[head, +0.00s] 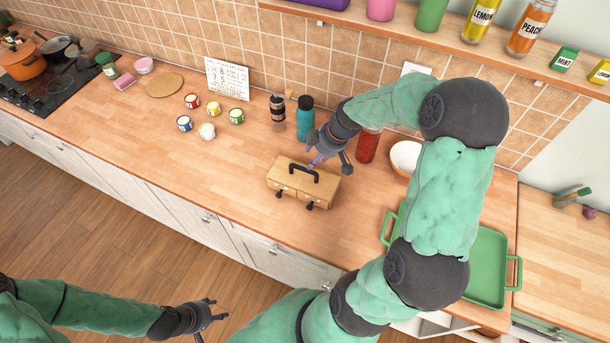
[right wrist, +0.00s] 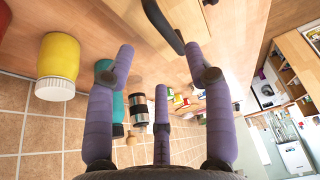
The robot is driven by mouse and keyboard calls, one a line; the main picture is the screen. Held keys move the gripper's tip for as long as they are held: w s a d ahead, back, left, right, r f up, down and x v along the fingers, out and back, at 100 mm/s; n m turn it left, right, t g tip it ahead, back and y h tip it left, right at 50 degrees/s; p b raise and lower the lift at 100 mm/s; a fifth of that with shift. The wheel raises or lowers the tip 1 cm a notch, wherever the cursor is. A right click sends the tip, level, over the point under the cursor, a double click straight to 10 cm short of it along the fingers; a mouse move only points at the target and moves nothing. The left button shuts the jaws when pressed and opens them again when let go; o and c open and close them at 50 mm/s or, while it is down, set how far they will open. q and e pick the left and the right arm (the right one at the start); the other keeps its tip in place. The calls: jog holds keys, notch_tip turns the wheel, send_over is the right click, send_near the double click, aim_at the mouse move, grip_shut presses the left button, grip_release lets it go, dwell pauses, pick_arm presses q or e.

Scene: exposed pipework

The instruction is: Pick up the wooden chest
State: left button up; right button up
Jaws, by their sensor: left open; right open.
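The wooden chest (head: 302,184) stands on the counter in the middle of the head view. It is a small light-wood box with a black arched handle on top and dark knobs on its front. My right gripper (head: 326,158) is open just behind and above the chest, close to the handle. In the right wrist view, the open fingers (right wrist: 165,70) point toward the dark handle (right wrist: 163,25) at the top edge; I cannot tell if they touch it. My left gripper (head: 208,312) is open and empty, low at the left, over the floor in front of the counter.
A teal bottle (head: 305,118), a dark jar (head: 277,113) and a red bottle (head: 367,145) stand behind the chest. A white bowl (head: 404,158) and a green tray (head: 487,275) are to the right. Several small cans (head: 213,108) stand left.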

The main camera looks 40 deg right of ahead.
aim_at(304, 168)
jog(key=x, duration=0.2)
jog(key=shift+w+a+f, duration=0.15)
jog(key=shift+f, duration=0.15)
jog(key=x, duration=0.2)
jog(key=a+x, duration=0.1)
jog(key=x, duration=0.1)
jog(key=shift+w+f, duration=0.3)
jog(key=shift+f, duration=0.2)
grip_shut()
